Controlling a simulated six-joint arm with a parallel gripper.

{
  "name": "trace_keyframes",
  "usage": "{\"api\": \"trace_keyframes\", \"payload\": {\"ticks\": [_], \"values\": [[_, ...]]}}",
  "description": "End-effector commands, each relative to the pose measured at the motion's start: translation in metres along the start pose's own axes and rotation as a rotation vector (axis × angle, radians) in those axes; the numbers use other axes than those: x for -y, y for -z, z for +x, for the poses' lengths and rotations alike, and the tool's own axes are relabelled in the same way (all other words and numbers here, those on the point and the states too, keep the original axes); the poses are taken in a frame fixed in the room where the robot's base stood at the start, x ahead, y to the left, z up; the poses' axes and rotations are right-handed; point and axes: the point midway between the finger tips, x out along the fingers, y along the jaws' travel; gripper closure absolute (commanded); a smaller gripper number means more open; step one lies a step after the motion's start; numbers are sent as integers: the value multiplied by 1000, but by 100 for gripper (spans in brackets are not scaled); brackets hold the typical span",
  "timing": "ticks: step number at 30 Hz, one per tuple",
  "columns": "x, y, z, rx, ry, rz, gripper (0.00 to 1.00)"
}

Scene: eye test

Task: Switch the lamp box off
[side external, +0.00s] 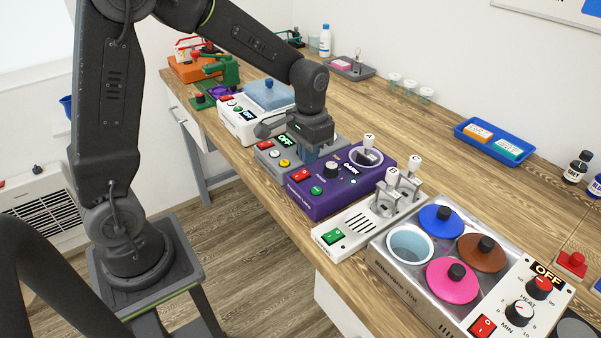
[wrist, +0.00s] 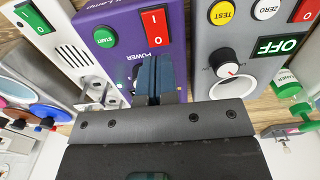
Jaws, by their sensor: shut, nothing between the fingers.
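The purple lamp box (side external: 318,206) stands in the middle of the row of devices on the wooden bench. It also shows at the top of the wrist view (wrist: 118,12). It has a red rocker switch (wrist: 155,27) marked POWER, a green START button (wrist: 105,37), a black knob (side external: 331,170) and a small display (side external: 350,168) that seems to read DARK. A white-topped lever (side external: 368,142) stands in its round ring. I cannot tell which half of the rocker is pressed. My gripper (wrist: 154,78) is shut and empty, over the lamp box beside the POWER label; contact is unclear.
A grey box (side external: 268,158) with a display reading OFF stands close on the left. A white lever unit (side external: 338,246) and a metal pot unit (side external: 400,290) stand to the right. A blue tray (side external: 497,150) is at the back. The bench behind the lamp box is clear.

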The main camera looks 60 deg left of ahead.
Motion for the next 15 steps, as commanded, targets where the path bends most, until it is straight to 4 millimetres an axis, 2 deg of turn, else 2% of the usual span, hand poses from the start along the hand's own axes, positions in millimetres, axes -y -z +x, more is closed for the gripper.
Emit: {"api": "trace_keyframes", "payload": {"ticks": [15], "values": [[0, 0, 5, 0, 0, 0, 100]]}}
